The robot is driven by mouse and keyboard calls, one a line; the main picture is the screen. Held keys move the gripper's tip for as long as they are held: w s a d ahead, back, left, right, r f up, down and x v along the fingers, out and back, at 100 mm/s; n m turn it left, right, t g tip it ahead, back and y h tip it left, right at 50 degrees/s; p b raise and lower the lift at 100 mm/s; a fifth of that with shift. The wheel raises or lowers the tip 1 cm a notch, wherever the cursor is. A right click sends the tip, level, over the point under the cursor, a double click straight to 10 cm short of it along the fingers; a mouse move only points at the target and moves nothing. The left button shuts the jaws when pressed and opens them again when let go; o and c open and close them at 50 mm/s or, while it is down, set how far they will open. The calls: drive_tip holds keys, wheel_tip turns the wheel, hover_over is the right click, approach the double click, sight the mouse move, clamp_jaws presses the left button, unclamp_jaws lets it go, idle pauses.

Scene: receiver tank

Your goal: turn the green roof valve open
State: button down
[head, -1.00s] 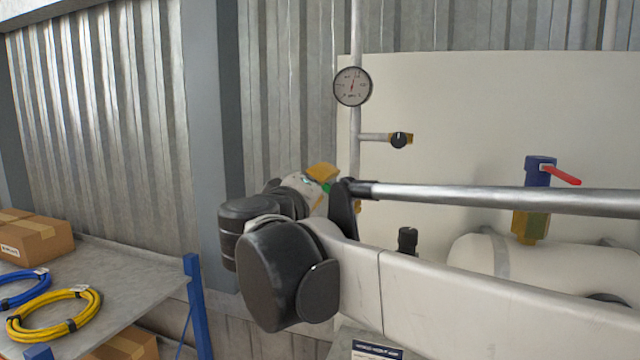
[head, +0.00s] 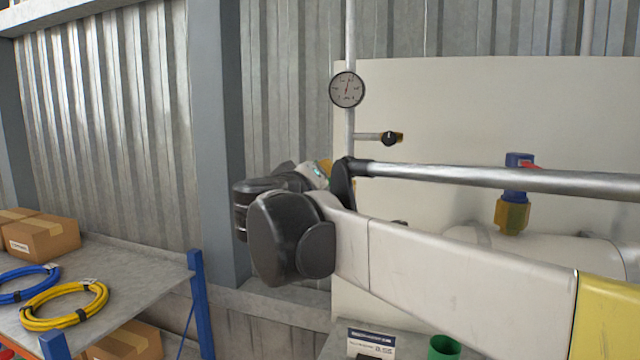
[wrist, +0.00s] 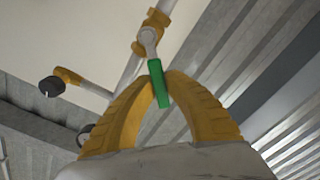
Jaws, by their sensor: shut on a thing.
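The green roof valve shows in the wrist view as a brass body (wrist: 148,36) on a pale pipe, with a grey lever ending in a green grip (wrist: 159,86). The lever is at an angle to the pipe. My gripper (wrist: 161,79) has its two yellow fingers on either side of the green grip and is shut on it. In the head view my gripper (head: 326,168) is mostly hidden behind my own wrist and arm. Only a bit of yellow and a sliver of green show there, so the valve body is hidden.
A gauge (head: 347,90) and a small black-knobbed side valve (head: 389,139) sit on the upright pipe. A blue-and-brass valve (head: 514,205) with a red lever stands right. Left, a shelf (head: 140,270) holds cable coils and boxes. A green cup (head: 443,347) is low in front.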

sight(348, 165)
drive_tip(key=m, duration=0.1)
drive_tip(key=d+m, duration=0.1)
drive_tip(key=r+m, duration=0.1)
drive_tip(key=shift+s+d+m, duration=0.25)
drive_tip(key=shift+d+m, duration=0.1)
drive_tip(key=shift+m, duration=0.05)
drive_tip(key=shift+s+d+r+m+b, duration=0.1)
drive_tip(key=shift+s+d+m+b, duration=0.2)
drive_tip(key=shift+m, duration=0.45)
drive_tip(key=shift+d+r+m+b, duration=0.15)
drive_tip(key=shift+d+m, duration=0.3)
drive_tip(key=shift+m, duration=0.35)
drive_tip(key=shift+s+d+f+m+b, duration=0.1)
drive_tip(key=shift+s+d+m+b, duration=0.2)
drive_tip(key=shift+m, duration=0.45)
drive_tip(key=shift+w+d, duration=0.1)
drive_tip(key=shift+w, duration=0.05)
drive_tip(key=c, duration=1.4)
unclamp_jaws()
drive_tip(key=shift+r, duration=0.1)
drive_tip(key=shift+s+r, duration=0.1)
drive_tip(key=shift+s, duration=0.1)
drive_tip(key=v, duration=1.2)
